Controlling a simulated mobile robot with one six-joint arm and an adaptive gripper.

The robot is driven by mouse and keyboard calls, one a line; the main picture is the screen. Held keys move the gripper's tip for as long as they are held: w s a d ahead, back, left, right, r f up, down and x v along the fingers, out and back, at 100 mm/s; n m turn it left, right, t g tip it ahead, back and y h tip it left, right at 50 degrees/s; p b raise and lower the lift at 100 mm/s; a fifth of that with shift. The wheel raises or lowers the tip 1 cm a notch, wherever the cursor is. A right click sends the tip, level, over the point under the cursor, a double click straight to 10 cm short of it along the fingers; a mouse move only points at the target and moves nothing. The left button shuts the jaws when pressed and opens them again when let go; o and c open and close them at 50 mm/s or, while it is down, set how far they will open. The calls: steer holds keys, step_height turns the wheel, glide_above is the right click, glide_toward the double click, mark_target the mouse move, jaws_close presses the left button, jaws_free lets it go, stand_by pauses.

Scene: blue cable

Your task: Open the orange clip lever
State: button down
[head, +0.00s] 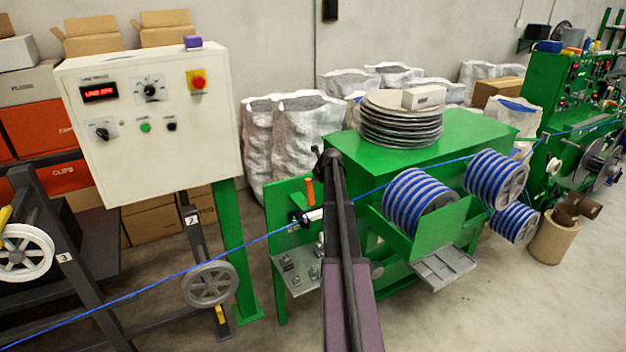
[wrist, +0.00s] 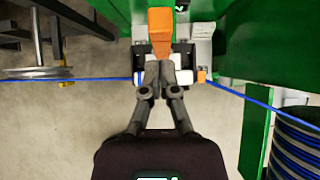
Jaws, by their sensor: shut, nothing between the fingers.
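The orange clip lever (head: 310,191) stands upright on the green machine's left side in the head view, just left of my gripper (head: 328,160). In the wrist view the orange lever (wrist: 160,32) is just beyond the fingertips of my gripper (wrist: 159,66), which are together with nothing between them. I cannot tell whether the fingertips touch the lever. The blue cable (head: 165,281) runs across the head view and passes through the clip area; it also shows in the wrist view (wrist: 90,80). My arm hides part of the clip in the head view.
A white control box (head: 150,120) stands at left on a green post. The green machine (head: 450,150) with blue-ribbed rollers (head: 420,203) is at right. A grey wheel (head: 210,286) stands below the cable. Open floor (head: 500,310) lies at front right.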

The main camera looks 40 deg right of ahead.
steer(key=shift+w+r+p, duration=0.35)
steer(key=shift+w+r, duration=0.1)
steer(key=shift+w, duration=0.05)
steer(key=shift+w+d+r+p, duration=0.1)
steer(key=shift+w+r+p, duration=0.1)
steer(key=shift+r+p, duration=0.1)
step_height(320, 180, up, 6)
steer(key=w+p, duration=0.3)
steer(key=p, duration=0.2)
steer(key=shift+d+f, duration=0.25)
steer(key=shift+d, duration=0.15)
